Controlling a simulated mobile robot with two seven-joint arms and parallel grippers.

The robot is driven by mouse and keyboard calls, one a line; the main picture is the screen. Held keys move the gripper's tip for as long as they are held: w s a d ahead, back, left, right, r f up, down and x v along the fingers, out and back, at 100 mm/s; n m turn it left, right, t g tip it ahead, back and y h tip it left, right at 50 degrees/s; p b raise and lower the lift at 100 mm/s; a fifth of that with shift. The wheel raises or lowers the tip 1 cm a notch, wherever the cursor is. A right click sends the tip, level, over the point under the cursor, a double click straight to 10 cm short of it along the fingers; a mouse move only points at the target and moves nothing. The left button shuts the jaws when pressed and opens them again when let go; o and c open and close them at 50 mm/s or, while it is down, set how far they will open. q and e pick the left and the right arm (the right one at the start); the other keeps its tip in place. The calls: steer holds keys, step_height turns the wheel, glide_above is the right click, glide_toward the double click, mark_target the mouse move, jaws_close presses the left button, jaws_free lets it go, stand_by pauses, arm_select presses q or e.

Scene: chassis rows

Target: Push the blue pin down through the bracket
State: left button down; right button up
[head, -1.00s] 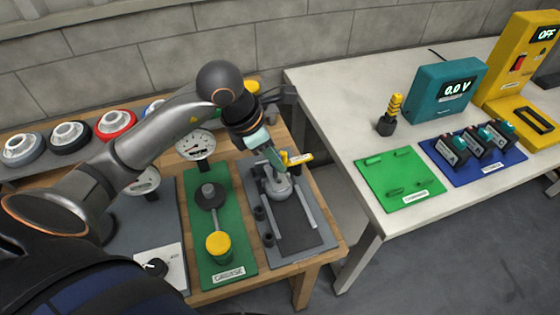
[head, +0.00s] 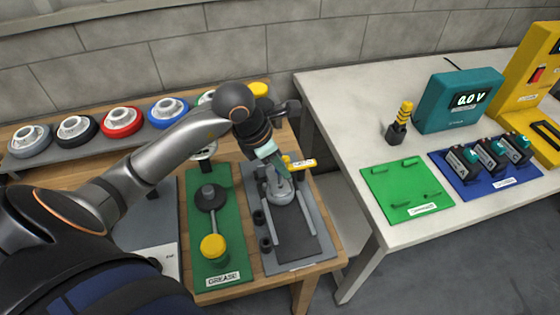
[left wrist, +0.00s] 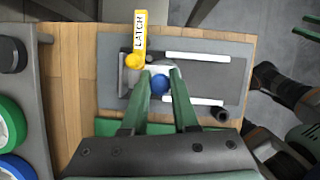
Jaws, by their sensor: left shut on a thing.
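My left gripper (head: 279,178) reaches down over a grey metal fixture with the bracket (head: 281,194), at the right end of the wooden bench. In the left wrist view, its two green fingers (left wrist: 160,76) stand on either side of the round blue head of the pin (left wrist: 159,84) and are shut on it. The pin sits over a pale, rounded part of the bracket. How deep the pin sits is hidden by the fingers. A yellow latch handle (head: 302,163) is beside the bracket; it reads LATCH in the left wrist view (left wrist: 139,38).
A green grease board (head: 228,262) with a yellow-capped part (head: 213,246) lies left of the fixture. Several coloured handwheels, one of them red (head: 122,121), line the back. Across a gap on the right stands a white table (head: 340,120) with a teal meter (head: 458,98).

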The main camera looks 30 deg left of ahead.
mark_target(279, 179)
arm_select(q)
steer(key=shift+f+b, duration=1.05)
steer(key=shift+b, duration=0.15)
stand_by(1.1)
steer(key=shift+f+b, duration=1.5)
steer(key=shift+f, duration=0.05)
steer(key=c, duration=1.1)
jaws_free()
steer(key=shift+r, duration=0.1)
steer(key=o, duration=0.5)
steer(key=shift+s, duration=0.1)
